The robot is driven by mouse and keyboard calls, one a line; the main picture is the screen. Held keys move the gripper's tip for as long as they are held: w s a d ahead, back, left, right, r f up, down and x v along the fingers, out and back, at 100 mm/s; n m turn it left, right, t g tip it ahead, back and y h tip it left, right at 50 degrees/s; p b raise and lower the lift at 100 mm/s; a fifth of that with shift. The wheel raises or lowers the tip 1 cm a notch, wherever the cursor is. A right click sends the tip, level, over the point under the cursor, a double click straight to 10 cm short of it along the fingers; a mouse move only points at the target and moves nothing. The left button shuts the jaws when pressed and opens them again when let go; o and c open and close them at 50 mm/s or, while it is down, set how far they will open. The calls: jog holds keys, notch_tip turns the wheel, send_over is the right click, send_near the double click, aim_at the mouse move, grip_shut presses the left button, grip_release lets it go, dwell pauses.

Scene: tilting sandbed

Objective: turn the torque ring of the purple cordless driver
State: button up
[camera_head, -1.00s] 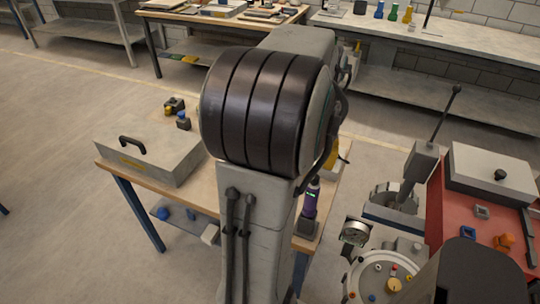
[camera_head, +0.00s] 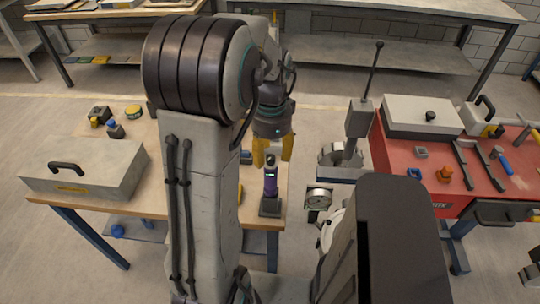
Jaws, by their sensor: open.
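The purple cordless driver (camera_head: 270,183) stands upright near the right end of the wooden bench, its dark base on the bench top. My gripper (camera_head: 272,156) has yellow fingers and points down just above and behind the driver. The fingers are apart, one to each side of the driver's dark top in the picture. I cannot tell whether they touch it. The torque ring is too small to make out. My own arm hides the middle of the bench.
A grey case with a black handle (camera_head: 82,172) lies on the bench's left. Small items, among them a yellow-topped one (camera_head: 134,111), stand behind it. Right of the bench are a pressure gauge (camera_head: 318,198), a lever machine (camera_head: 360,118) and a red tool cart (camera_head: 385,160).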

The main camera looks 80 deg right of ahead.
jog(key=shift+f, duration=0.75)
grip_shut()
